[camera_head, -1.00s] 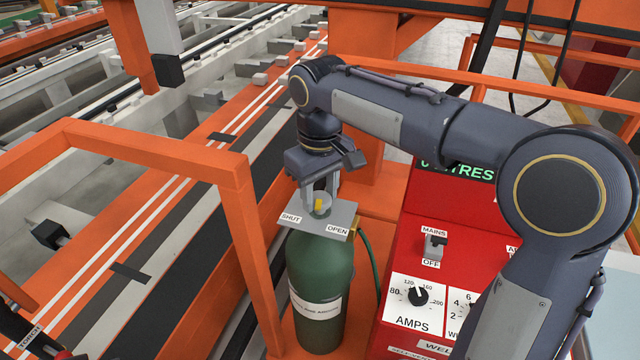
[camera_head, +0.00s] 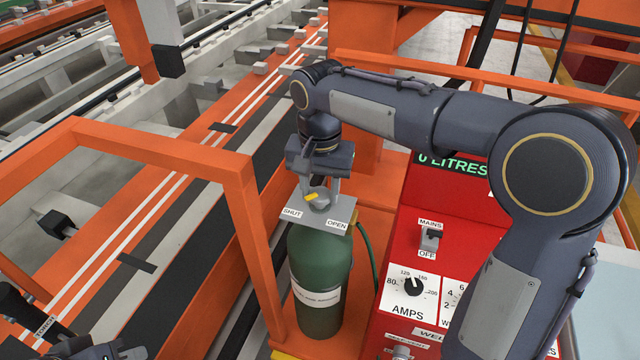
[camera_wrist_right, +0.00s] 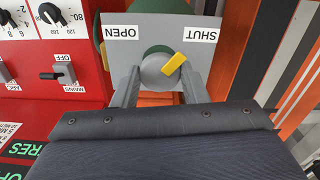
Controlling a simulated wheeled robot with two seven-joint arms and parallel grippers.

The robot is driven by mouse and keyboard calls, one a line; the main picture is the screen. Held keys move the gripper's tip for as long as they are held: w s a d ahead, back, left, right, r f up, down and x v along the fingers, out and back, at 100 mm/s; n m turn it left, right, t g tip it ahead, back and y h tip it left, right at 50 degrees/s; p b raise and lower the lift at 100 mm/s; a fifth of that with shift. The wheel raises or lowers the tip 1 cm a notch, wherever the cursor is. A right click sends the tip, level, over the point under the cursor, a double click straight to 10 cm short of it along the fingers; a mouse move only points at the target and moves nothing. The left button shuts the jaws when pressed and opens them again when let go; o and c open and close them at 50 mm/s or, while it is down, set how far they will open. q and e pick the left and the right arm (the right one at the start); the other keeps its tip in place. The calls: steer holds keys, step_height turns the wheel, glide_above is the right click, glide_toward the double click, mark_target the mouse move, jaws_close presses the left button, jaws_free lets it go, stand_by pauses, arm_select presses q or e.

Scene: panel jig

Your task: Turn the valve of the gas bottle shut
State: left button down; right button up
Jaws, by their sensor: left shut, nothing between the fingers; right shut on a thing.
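The green gas bottle (camera_head: 320,265) stands upright with a grey plate (camera_head: 345,213) on top, marked SHUT on the left and OPEN on the right. Its round grey valve knob (camera_wrist_right: 156,72) has a yellow pointer (camera_wrist_right: 173,63), angled toward the SHUT label (camera_wrist_right: 199,35) in the right wrist view. My right gripper (camera_head: 319,196) comes from above and is shut on the knob, one finger on each side. My left gripper (camera_head: 105,351) is shut and empty at the bottom left edge, mostly cut off by the frame.
A red welder (camera_head: 425,275) with a display reading 0 LITRES and a MAINS switch stands right of the bottle. An orange frame (camera_head: 245,215) rises to its left. A black torch (camera_head: 25,310) lies at the lower left. A green hose runs beside the bottle.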

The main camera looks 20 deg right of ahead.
mark_target(320, 193)
steer(key=shift+m, duration=0.6)
steer(key=o, duration=1)
steer(key=shift+c, duration=0.2)
step_height(320, 193, up, 8)
steer(key=shift+f, duration=0.1)
